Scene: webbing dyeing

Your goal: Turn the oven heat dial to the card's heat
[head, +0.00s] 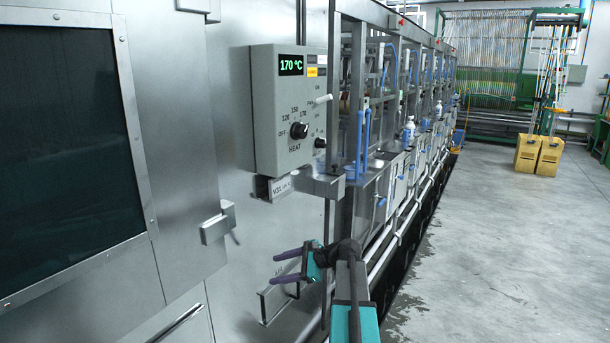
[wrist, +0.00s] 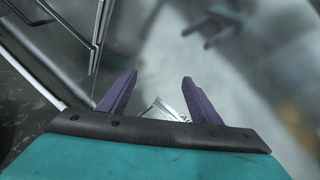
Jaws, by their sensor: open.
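The oven control box (head: 262,120) is on the steel wall in the head view. Its green display (head: 291,64) reads 170 °C. The black heat dial (head: 298,130) is low on its front, with OFF, 120, 150 and 170 marked around it; its exact pointer direction is too small to be sure of. My gripper (head: 275,267) is open and empty, well below the box and apart from the dial. Its spread fingers also show in the wrist view (wrist: 160,77).
A white toggle (head: 318,101) and a smaller black knob (head: 320,143) share the box. A steel frame with blue-handled parts (head: 362,130) runs back on the right. A steel bracket (head: 285,297) is near my gripper.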

